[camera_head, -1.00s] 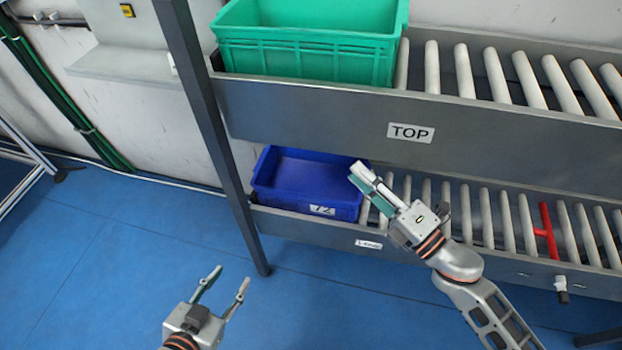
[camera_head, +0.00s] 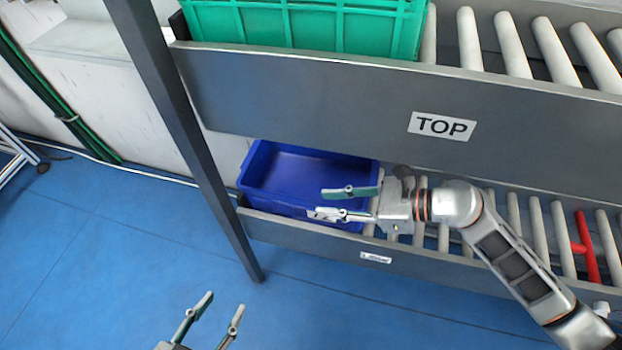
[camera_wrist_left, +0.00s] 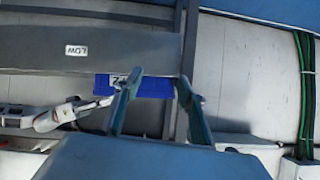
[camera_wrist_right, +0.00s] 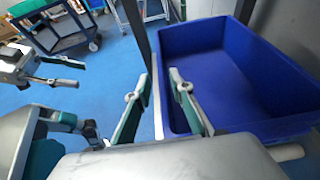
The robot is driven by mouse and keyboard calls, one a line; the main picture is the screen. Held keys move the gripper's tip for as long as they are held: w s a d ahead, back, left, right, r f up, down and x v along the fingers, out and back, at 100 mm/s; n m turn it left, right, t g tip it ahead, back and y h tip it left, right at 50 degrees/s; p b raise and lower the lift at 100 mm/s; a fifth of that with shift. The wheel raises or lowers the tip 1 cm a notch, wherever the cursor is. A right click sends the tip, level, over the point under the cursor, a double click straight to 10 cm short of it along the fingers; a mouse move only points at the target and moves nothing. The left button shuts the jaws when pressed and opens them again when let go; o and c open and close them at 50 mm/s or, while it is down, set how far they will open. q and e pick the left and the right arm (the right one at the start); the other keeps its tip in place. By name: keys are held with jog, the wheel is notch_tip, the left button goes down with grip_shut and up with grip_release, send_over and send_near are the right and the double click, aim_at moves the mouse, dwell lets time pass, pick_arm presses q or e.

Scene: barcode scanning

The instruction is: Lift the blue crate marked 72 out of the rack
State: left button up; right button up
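The blue crate (camera_head: 280,172) sits empty on the lower rack level at its left end. It shows large in the right wrist view (camera_wrist_right: 225,60) and small in the left wrist view (camera_wrist_left: 155,88). Its front label is partly covered by my right gripper in the head view. My right gripper (camera_head: 324,202) is open at the crate's front right part; in the right wrist view one finger overlaps the crate and the other lies outside the front edge. Contact cannot be told. My left gripper (camera_head: 224,303) is open and empty, low in front of the rack, away from the crate.
A green crate (camera_head: 310,30) stands on the top level above. The top rail (camera_head: 310,105) overhangs the blue crate, and the lower rail (camera_head: 310,237) runs in front of it. A dark rack post (camera_head: 185,130) stands at its left. Rollers lie to the right. The floor in front is clear.

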aim_at(314, 202)
jog(key=shift+w+a+f+b, duration=0.2)
jog(key=shift+a+f, duration=0.3)
jog(key=shift+a, duration=0.05)
jog(key=shift+w+a+f+b, duration=0.15)
jog(key=shift+w+a+f, duration=0.05)
jog(key=shift+a+f, duration=0.3)
jog(key=shift+x, duration=0.85)
jog(key=shift+w+a+r, duration=0.15)
jog(key=shift+a, duration=0.05)
grip_shut()
pick_arm(q)
jog(key=shift+w+d+r, duration=0.2)
jog(key=shift+d+r, duration=0.05)
jog(key=shift+d, duration=0.3)
pick_arm(e)
jog(key=shift+r, duration=0.1)
